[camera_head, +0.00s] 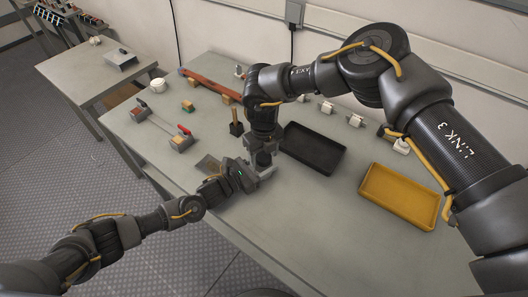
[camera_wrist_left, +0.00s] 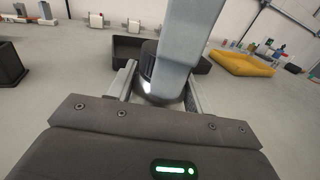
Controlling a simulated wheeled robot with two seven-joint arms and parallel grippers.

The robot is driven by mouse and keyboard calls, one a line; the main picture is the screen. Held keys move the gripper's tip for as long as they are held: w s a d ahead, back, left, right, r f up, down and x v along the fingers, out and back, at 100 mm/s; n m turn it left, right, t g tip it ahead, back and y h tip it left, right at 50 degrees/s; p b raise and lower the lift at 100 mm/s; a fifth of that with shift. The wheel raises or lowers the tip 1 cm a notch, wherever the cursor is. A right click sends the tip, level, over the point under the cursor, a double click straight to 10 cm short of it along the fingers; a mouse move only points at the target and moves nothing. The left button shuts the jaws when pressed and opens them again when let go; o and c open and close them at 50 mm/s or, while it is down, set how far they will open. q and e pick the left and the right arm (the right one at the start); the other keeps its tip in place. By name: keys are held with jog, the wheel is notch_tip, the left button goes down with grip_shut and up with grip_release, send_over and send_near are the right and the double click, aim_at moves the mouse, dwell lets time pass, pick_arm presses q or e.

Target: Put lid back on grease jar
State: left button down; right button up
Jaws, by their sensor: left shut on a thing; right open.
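My left gripper (camera_head: 258,174) is shut on a dark, round jar-like object (camera_head: 263,159), probably the grease jar, at the near edge of the table. In the left wrist view this dark object (camera_wrist_left: 150,72) sits between the two pale fingers. My right gripper (camera_head: 264,146) is open and points down directly above it. A pale part of the right gripper (camera_wrist_left: 188,45) covers much of the object in the left wrist view. The lid cannot be made out separately, and I cannot tell whether it is on the jar.
A black tray (camera_head: 312,149) and a yellow tray (camera_head: 398,196) lie to the right on the table (camera_head: 300,225). The table's front right is clear.

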jog(key=c, duration=1)
jog(key=o, duration=1.2)
jog(key=shift+c, duration=0.2)
jog(key=shift+r, duration=0.1)
notch_tip(320, 180, up, 12)
pick_arm(q)
jog(key=c, duration=0.5)
grip_release()
